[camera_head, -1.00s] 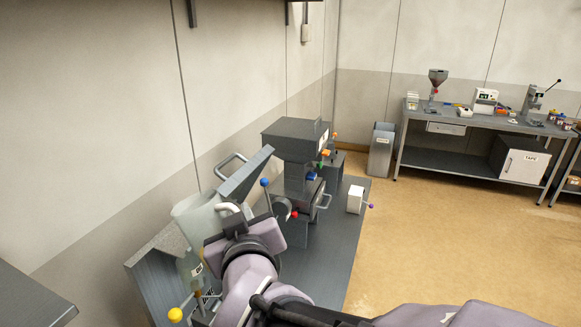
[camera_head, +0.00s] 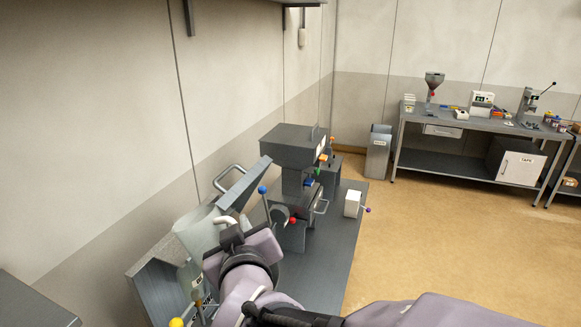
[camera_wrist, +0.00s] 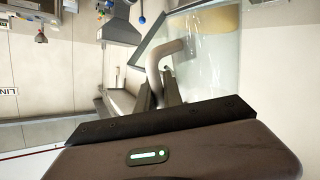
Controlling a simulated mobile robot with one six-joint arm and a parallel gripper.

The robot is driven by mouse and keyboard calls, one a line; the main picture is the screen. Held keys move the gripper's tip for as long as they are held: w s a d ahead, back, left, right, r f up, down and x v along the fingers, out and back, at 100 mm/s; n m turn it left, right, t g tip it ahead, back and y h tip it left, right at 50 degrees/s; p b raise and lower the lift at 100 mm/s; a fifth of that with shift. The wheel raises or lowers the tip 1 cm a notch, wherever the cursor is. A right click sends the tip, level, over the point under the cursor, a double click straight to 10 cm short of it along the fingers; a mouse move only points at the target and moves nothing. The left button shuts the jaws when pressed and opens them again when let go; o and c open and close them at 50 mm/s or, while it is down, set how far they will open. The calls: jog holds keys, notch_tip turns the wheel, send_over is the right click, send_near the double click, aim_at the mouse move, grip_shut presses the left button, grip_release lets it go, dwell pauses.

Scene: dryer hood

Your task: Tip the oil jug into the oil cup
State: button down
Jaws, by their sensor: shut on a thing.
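The oil jug (camera_head: 195,232) is a translucent, pale vessel with a white handle, tilted near the wall at the left of the head view. My gripper (camera_head: 231,232) is shut on its handle. In the wrist view the jug (camera_wrist: 205,65) fills the upper right, with amber oil (camera_wrist: 218,18) showing at one end. My fingers (camera_wrist: 166,90) close around its white, bent handle there. A small labelled translucent vessel (camera_head: 190,277) stands below the jug; it may be the oil cup. My arm and the jug partly hide that area, and I cannot see oil flowing.
A grey machine (camera_head: 292,145) with coloured knobs stands just beyond the jug on a grey bench (camera_head: 330,265). A raised panel with a bar handle (camera_head: 243,185) is close to the jug. A yellow ball knob (camera_head: 176,322) is at lower left. The right-hand floor is open.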

aim_at(226, 217)
jog(key=shift+a+r+n+g+h+p, duration=0.2)
jog(key=shift+r+n+g+h+p, duration=0.75)
jog(key=shift+p, duration=5.05)
jog(key=shift+w+a+n+g+h+p, duration=0.25)
jog(key=shift+a+n+h+p, duration=0.6)
jog(key=shift+p, duration=3.95)
jog(key=shift+w+a+n+p, duration=0.15)
jog(key=shift+n+p, duration=0.25)
jog(key=shift+p, duration=1)
